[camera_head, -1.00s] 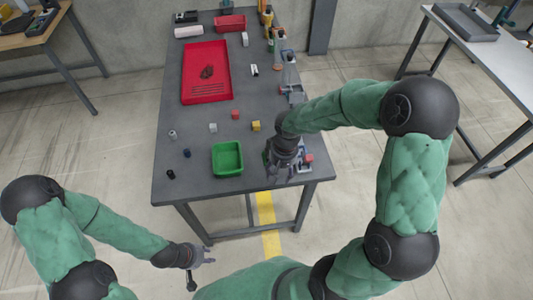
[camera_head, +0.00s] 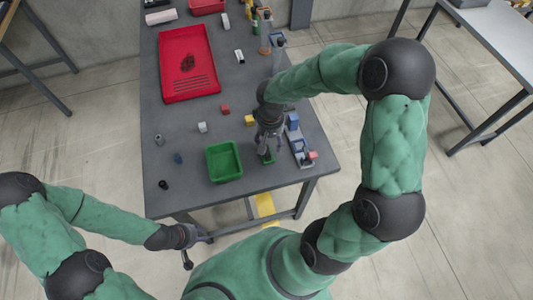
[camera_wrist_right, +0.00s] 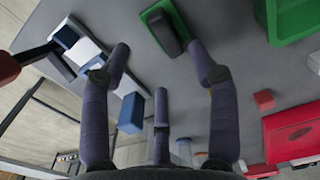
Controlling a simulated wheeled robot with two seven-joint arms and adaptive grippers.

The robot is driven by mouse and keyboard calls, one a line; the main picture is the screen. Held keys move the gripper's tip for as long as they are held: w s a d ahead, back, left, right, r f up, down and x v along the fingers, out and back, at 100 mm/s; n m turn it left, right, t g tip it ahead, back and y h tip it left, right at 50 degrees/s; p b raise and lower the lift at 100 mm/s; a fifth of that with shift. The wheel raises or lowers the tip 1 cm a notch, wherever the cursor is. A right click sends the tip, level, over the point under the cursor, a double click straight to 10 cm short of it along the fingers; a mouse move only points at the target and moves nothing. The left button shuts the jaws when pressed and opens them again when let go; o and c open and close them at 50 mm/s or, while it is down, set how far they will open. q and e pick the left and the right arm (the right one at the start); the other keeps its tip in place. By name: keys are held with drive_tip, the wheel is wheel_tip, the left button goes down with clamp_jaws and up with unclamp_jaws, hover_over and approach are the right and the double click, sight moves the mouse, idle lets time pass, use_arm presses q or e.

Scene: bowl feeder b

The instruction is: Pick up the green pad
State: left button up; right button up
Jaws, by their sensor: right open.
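The green pad (camera_wrist_right: 165,27) lies on the grey table. In the right wrist view it has a dark top and sits just beyond my fingertips. In the head view only a bit of the pad (camera_head: 269,158) shows beneath my right gripper (camera_head: 268,148), to the right of the green bin. My right gripper's three fingers (camera_wrist_right: 160,60) are spread open and empty, apart from the pad. My left gripper (camera_head: 200,236) hangs off the table's front edge; its fingers are too small to judge.
A green bin (camera_head: 238,175) stands left of my right gripper. A blue and white fixture (camera_head: 299,148) and a blue block (camera_head: 293,121) are close on its right. Small red (camera_head: 225,109), yellow (camera_head: 250,119) and white (camera_head: 202,127) cubes lie nearby. A red tray (camera_head: 171,94) is further back.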

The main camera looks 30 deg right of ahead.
sight(269, 150)
drive_tip(key=shift+w+f, duration=0.15)
drive_tip(key=shift+f, duration=0.7)
drive_tip(key=f, duration=0.1)
drive_tip(key=f+b, duration=0.1)
drive_tip(key=f, duration=0.1)
drive_tip(key=f+b, duration=0.1)
drive_tip(key=f, duration=0.1)
drive_tip(key=shift+a, duration=0.25)
drive_tip(key=shift+s, duration=0.2)
clamp_jaws()
